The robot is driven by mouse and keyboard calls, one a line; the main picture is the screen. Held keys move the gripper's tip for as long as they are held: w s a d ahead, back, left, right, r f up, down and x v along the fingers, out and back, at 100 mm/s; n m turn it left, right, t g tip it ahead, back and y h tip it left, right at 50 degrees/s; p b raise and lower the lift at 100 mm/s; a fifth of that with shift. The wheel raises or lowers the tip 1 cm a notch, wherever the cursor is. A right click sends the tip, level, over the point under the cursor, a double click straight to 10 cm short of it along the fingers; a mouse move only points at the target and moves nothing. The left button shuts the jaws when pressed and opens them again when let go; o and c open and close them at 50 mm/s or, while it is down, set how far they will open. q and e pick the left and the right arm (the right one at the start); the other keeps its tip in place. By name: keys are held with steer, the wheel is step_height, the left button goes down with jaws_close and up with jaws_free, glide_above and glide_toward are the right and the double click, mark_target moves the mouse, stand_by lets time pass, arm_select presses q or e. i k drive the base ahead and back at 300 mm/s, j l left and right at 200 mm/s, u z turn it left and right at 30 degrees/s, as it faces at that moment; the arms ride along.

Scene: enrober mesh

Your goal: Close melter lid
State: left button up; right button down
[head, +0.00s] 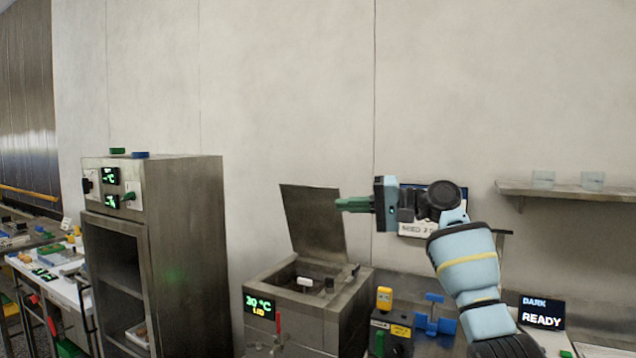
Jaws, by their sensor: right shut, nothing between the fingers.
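A small white piece (304,281) shows inside the opening. My right gripper (340,205) is shut and empty, its green fingers pointing left. In the picture its fingertips overlap the upper right edge of the lid; I cannot tell whether they touch it. My left gripper is not in view.
A tall steel cabinet (190,250) stands to the left. Right of the melter are a yellow device (384,297), a blue fixture (434,315) and a screen reading "DARK READY" (541,312). A wall shelf (570,192) holds glasses. A sign hangs behind my right wrist.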

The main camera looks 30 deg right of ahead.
mark_target(316, 228)
steer(key=i+l, duration=1.3)
steer(key=l, duration=0.2)
